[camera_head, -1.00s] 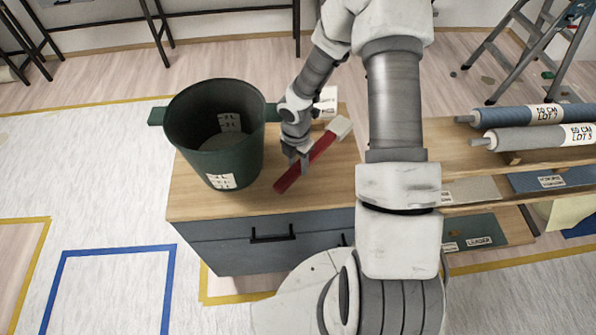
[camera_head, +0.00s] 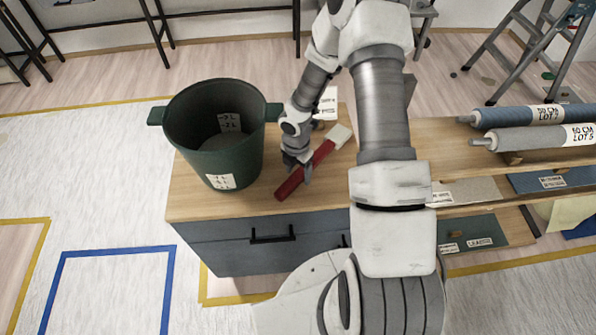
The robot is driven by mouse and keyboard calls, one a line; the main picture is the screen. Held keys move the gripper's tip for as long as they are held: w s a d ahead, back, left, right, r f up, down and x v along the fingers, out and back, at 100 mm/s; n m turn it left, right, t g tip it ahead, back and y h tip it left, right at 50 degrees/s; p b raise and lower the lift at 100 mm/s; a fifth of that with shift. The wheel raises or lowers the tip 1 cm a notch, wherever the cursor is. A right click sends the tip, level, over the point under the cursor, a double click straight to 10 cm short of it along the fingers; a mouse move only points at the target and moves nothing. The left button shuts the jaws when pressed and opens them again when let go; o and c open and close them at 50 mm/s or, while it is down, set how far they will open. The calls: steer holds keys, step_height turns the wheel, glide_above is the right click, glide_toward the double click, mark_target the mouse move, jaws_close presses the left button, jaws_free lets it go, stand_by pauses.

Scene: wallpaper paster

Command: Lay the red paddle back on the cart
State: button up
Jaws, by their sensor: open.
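The red paddle (camera_head: 293,182) has a red handle and a pale, wide end (camera_head: 338,136). It lies slantwise on or just over the wooden top of the cart (camera_head: 225,205), right of the bucket; I cannot tell whether it touches the top all along. My gripper (camera_head: 298,178) points down at the middle of the red handle, with its fingers at the handle. It is open. The fingers hide a small part of the handle.
A dark green bucket (camera_head: 200,155) with side handles stands on the cart's left. A white label card (camera_head: 328,103) is behind the paddle. At right, a rack holds rolls (camera_head: 530,115). My arm hides the cart's right part.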

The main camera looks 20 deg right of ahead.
step_height(320, 180, up, 8)
steer(key=shift+s+a+f+p, duration=0.1)
steer(key=shift+a+f+p, duration=0.05)
steer(key=shift+p, duration=0.4)
steer(key=shift+s, duration=0.1)
stand_by(0.4)
